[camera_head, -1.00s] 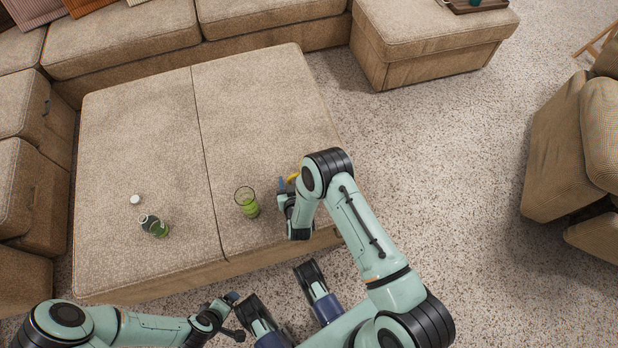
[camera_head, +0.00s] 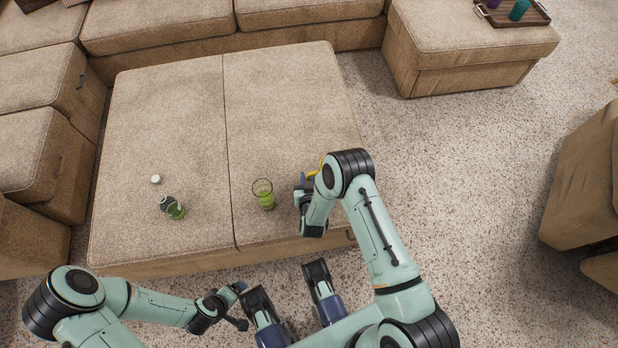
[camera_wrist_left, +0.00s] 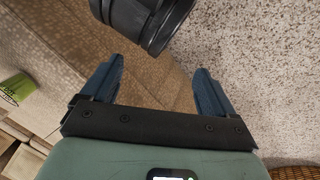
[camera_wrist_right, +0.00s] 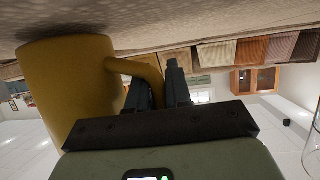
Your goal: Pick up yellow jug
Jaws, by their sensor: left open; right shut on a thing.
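The yellow jug (camera_wrist_right: 70,85) fills the left of the right wrist view, which is upside down. Its curved handle (camera_wrist_right: 130,68) runs to the fingers of my right gripper (camera_wrist_right: 160,85), which is shut on it. In the head view only a small yellow part of the jug (camera_head: 315,172) shows beside my right gripper (camera_head: 304,184); the arm hides the rest. The jug is at the ottoman's right front; I cannot tell whether it touches the surface. My left gripper (camera_wrist_left: 158,88) is open and empty, low in front of the ottoman in the head view.
A green glass (camera_head: 264,194) stands on the ottoman (camera_head: 170,120) left of my right gripper. A green bottle (camera_head: 172,207) and a white lid-like object (camera_head: 156,179) are farther left. A tray (camera_head: 512,14) with cups lies on another seat.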

